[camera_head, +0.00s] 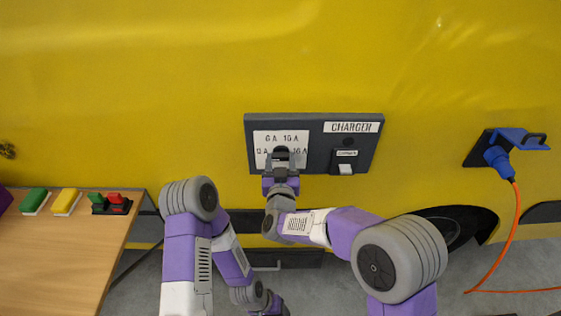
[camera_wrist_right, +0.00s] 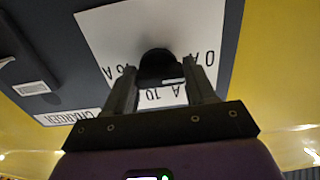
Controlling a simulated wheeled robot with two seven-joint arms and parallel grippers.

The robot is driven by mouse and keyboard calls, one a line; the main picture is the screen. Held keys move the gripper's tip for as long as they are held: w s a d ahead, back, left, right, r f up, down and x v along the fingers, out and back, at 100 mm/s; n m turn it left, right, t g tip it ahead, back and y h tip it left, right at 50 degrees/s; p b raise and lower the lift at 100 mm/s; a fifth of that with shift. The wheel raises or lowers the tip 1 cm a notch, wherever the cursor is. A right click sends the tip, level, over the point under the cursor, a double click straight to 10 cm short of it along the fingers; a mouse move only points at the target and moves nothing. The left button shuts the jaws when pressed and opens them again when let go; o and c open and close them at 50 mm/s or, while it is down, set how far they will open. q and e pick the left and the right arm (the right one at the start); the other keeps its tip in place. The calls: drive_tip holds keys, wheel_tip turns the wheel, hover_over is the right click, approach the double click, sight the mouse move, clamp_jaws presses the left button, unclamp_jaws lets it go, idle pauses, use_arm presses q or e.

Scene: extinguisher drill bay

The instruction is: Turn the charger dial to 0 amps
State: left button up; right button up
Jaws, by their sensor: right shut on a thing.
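The charger panel (camera_head: 310,187) is a dark box on the yellow wall, with a white label plate (camera_head: 262,137) on its left half. The plate carries amp markings around the black dial (camera_wrist_right: 157,64); some are hidden by my gripper. My right gripper (camera_head: 280,158) is shut on the dial, its fingers on either side of the knob in the wrist view (camera_wrist_right: 158,88). A small white mark shows on the knob's lower side in the wrist view. I cannot surely read its setting. My left arm hangs low; its gripper (camera_head: 279,309) is barely visible at the bottom edge.
A white-tipped switch (camera_head: 345,168) sits right of the dial on the panel. A blue plug (camera_head: 498,160) with an orange cable (camera_head: 509,240) is at the far right. A wooden table (camera_head: 60,260) at left holds green, yellow and red-and-green items.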

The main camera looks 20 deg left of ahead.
drive_tip(key=o, duration=1)
drive_tip(key=shift+o, duration=0.2)
drive_tip(key=shift+s, duration=0.1)
drive_tip(key=v, duration=0.7)
drive_tip(key=shift+s, duration=0.25)
drive_tip(key=shift+d, duration=0.15)
